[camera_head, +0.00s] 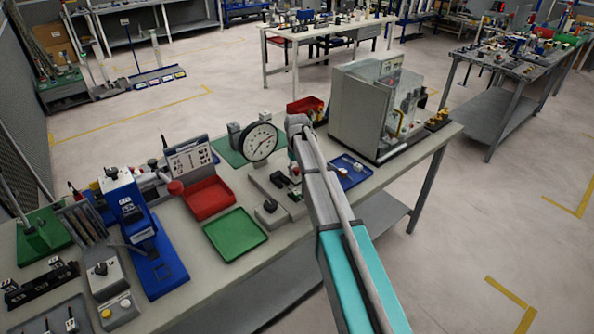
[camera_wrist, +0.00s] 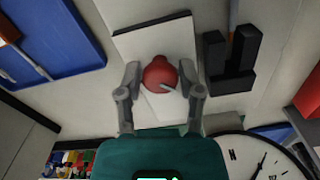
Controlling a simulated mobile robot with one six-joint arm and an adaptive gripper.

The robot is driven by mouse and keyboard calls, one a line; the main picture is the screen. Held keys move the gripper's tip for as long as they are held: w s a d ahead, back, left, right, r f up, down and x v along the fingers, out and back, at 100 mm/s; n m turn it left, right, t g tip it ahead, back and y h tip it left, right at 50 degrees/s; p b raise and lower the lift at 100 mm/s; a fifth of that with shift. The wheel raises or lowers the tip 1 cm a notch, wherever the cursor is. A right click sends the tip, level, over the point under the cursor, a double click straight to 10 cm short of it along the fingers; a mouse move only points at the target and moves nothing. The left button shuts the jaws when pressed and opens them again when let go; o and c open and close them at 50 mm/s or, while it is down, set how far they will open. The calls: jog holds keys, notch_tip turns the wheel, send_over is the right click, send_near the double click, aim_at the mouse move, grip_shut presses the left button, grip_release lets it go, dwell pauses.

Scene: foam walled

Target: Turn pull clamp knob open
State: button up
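In the wrist view, a round red knob (camera_wrist: 159,75) with a small pale pointer on it sits on a light flat plate (camera_wrist: 145,40). My gripper (camera_wrist: 160,69) is open, with one finger on each side of the knob. A small gap shows between the knob and each finger. I cannot tell how far the fingertips are above the plate. In the head view, my arm covers much of the area and the gripper itself is hidden behind it.
A black forked block (camera_wrist: 230,62) stands close beside one finger. A dial gauge (camera_head: 260,141) stands near my arm. A blue tray (camera_head: 350,172) and a large grey machine (camera_head: 350,110) are on the right. A red tray (camera_head: 208,197) and green tray (camera_head: 235,233) lie left.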

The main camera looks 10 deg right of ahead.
jog(key=shift+o, duration=1.2)
jog(key=shift+m, duration=0.4)
